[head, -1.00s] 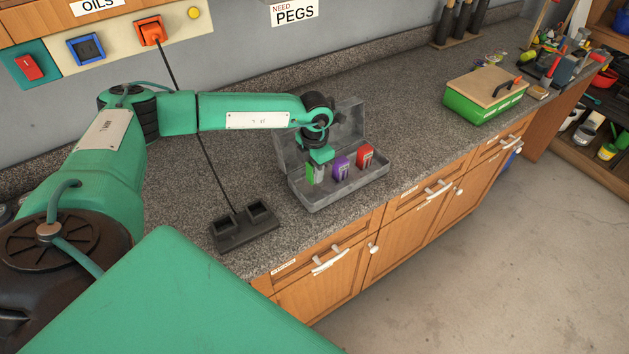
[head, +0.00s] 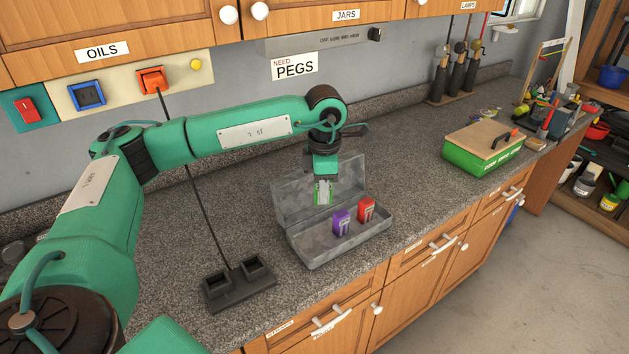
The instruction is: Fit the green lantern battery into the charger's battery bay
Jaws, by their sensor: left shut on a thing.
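The green lantern battery (head: 323,192) is held in my left gripper (head: 324,182), which is shut on it. It hangs upright above the left part of the open grey metal case (head: 345,251). A purple battery (head: 341,222) and a red battery (head: 366,209) stand in the case. The black charger (head: 240,287) lies on the counter to the left of the case and nearer the front edge. Its two bays look empty, and a black cord runs from it up to the orange wall plug (head: 152,79). My right gripper is not in view.
The case's raised lid (head: 292,187) stands behind the held battery. A green box with a wooden lid (head: 482,150) sits farther right on the granite counter (head: 400,150). Bare counter lies between case and charger. The charger's cord (head: 205,207) slants across the space behind it.

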